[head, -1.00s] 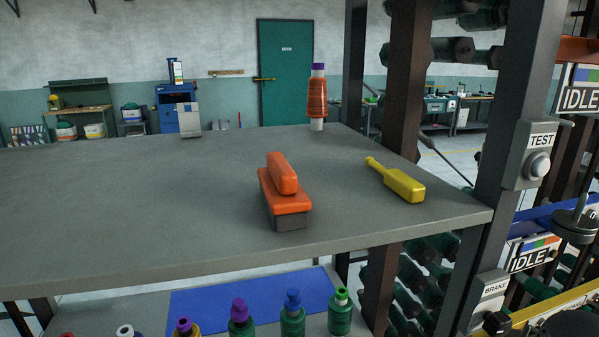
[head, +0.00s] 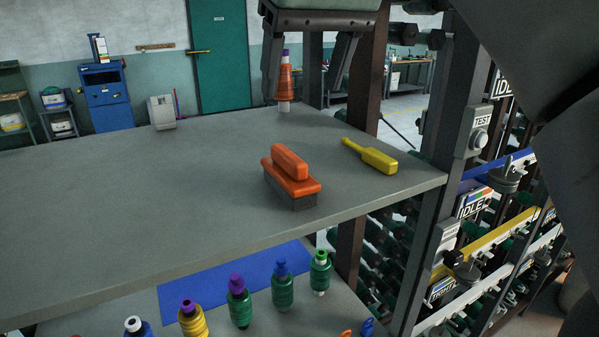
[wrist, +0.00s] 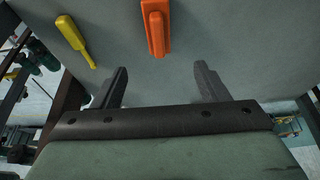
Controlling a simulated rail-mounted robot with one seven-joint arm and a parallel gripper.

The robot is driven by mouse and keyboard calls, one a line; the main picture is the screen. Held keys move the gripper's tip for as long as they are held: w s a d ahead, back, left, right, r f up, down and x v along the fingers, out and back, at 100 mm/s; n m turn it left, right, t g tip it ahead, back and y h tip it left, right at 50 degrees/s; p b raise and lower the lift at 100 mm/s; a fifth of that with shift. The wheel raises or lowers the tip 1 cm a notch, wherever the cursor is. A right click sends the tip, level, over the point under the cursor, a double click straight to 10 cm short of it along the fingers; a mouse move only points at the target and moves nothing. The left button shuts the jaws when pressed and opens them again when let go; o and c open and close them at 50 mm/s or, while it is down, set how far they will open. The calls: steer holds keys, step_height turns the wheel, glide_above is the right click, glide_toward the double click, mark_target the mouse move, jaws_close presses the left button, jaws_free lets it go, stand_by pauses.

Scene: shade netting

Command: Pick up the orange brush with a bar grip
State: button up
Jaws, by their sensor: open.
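The orange brush (head: 291,176) stands on the grey shelf top with its dark bristle block down and its raised bar grip (head: 290,161) on top. My gripper (head: 308,72) is open and empty, at the top of the head view, above and behind the brush. In the wrist view the two fingers of my gripper (wrist: 158,82) are spread wide, and the orange brush (wrist: 155,28) lies beyond them, roughly in line with the gap. Nothing touches the brush. Its underside and far side are hidden.
A yellow paddle-shaped tool (head: 372,157) lies right of the brush, near the shelf edge. An orange spool (head: 284,82) stands at the back edge. An upright post (head: 463,90) rises at the right. Several bobbins (head: 239,302) stand on the lower shelf. The grey shelf top (head: 120,200) is clear at left.

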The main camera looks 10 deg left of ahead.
mark_target(289, 153)
steer(key=b+x, duration=0.1)
steer(key=x, duration=0.9)
steer(key=shift+b, duration=0.35)
steer(key=x, duration=0.5)
steer(key=shift+w, duration=0.35)
steer(key=shift+f, duration=0.25)
steer(key=shift+f, duration=0.2)
steer(key=shift+c, duration=0.4)
steer(key=c, duration=1)
